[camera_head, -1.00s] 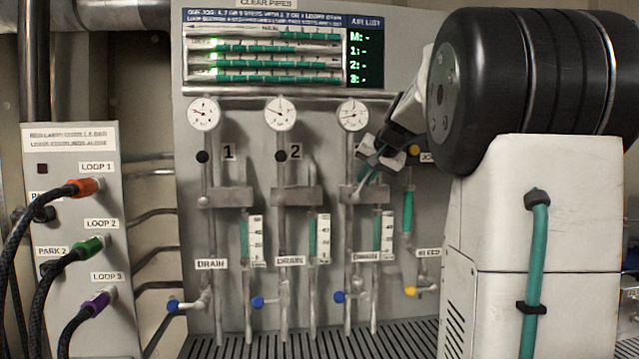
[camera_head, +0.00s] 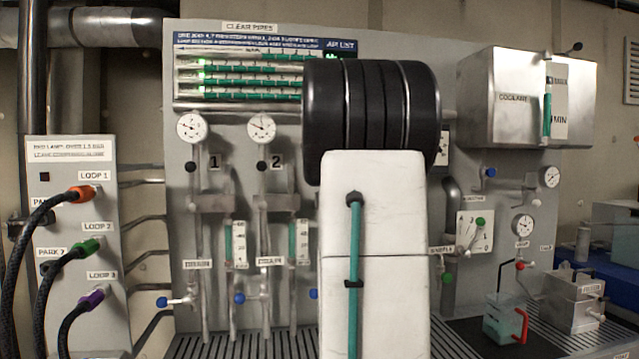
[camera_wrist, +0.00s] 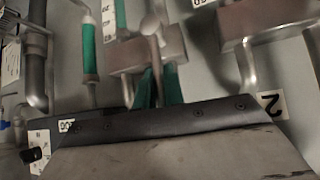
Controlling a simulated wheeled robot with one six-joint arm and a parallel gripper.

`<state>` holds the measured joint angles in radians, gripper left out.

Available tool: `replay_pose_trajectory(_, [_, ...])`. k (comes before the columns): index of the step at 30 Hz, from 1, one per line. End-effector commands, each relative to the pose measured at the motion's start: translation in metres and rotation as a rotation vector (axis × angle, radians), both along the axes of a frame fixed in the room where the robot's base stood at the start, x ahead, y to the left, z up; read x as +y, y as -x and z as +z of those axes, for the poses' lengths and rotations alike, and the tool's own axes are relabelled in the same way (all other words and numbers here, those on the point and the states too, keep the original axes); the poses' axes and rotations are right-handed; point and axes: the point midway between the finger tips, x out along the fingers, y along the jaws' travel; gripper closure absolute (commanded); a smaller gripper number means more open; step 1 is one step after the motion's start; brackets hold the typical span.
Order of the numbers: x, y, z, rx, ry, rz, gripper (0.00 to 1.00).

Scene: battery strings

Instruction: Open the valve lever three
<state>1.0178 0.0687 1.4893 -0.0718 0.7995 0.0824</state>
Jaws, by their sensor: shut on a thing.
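In the wrist view, my gripper (camera_wrist: 159,88) has its two green fingertips close together around the end of a grey metal lever (camera_wrist: 155,53). The lever stands in front of a brownish-grey valve block (camera_wrist: 128,55); I take it for valve lever three, though its number does not show. The dark edge and plate of my gripper's body cover the lower part of that view. In the head view, my arm hides my gripper, the third lever and most of the third column. The valve blocks of column 1 (camera_head: 209,203) and column 2 (camera_head: 275,202) are visible.
A neighbouring valve block (camera_wrist: 265,18) and an upside-down "2" label (camera_wrist: 271,105) are close in the wrist view. Loop hoses (camera_head: 45,225) hang at the left. A coolant tank (camera_head: 515,97) and a small green container (camera_head: 504,318) stand at the right.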

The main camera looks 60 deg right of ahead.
Motion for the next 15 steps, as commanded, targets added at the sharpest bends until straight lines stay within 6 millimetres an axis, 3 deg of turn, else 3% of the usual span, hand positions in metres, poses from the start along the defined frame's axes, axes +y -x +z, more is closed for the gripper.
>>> replay_pose_trajectory(9, [0.0000, -0.0001, 0.0066, -0.005, 0.015, 0.002, 1.00])
replay_pose_trajectory(10, [0.0001, -0.0002, 0.0066, -0.005, 0.015, 0.002, 0.84])
replay_pose_trajectory(12, [0.0003, -0.0004, 0.0060, -0.004, 0.013, 0.002, 0.68])
replay_pose_trajectory(15, [0.0006, -0.0006, 0.0043, -0.003, 0.010, 0.002, 0.68])
